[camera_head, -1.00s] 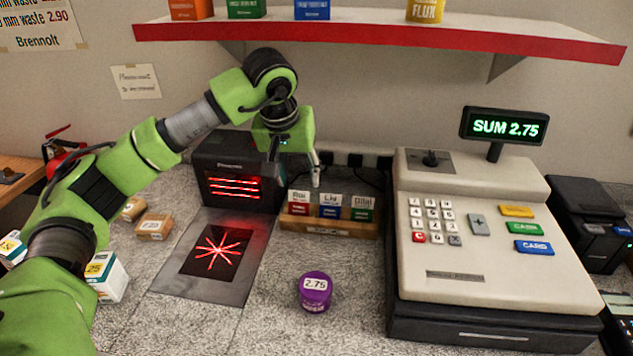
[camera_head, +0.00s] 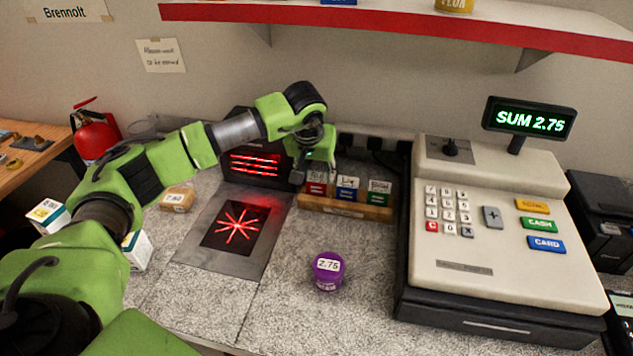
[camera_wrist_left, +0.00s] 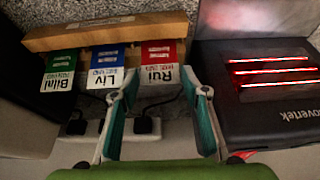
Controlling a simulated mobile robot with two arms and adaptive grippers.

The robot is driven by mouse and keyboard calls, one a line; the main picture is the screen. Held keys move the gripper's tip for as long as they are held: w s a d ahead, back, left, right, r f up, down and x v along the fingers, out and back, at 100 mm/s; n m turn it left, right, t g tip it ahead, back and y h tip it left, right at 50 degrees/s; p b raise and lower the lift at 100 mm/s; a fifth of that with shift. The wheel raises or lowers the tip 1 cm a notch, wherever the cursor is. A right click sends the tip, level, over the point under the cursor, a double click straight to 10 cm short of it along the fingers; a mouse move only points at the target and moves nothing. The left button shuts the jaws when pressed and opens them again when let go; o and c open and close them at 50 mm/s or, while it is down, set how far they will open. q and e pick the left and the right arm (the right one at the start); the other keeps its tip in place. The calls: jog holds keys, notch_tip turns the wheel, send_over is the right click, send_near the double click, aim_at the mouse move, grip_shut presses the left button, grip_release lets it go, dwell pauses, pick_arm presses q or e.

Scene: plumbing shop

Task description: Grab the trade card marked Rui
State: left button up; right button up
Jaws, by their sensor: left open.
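The trade card marked Rui (camera_wrist_left: 158,65) is red and white and stands in a wooden holder (camera_wrist_left: 100,34), upside down in the left wrist view. In the head view the Rui card (camera_head: 316,188) is at the left end of the holder (camera_head: 345,208), partly covered by my gripper. My left gripper (camera_head: 315,178) is open right at the Rui card. In the left wrist view its two fingers (camera_wrist_left: 160,90) point towards the card, with its white top near the left fingertip. I cannot see contact. My right gripper is not in view.
The Liv card (camera_head: 347,188) and a green card marked Bilal or similar (camera_head: 379,192) stand beside it. A black scanner (camera_head: 250,160) with red light stands close on the left. The cash register (camera_head: 500,230) is right, a purple tub (camera_head: 327,271) in front, a shelf (camera_head: 400,18) above.

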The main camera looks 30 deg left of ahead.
pick_arm(q)
jog(key=shift+x, duration=1.2)
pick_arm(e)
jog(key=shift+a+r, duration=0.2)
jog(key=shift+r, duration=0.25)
pick_arm(q)
jog(key=c, duration=0.4)
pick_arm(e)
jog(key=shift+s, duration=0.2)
pick_arm(q)
jog(key=shift+o, duration=0.2)
jog(key=shift+r, duration=0.1)
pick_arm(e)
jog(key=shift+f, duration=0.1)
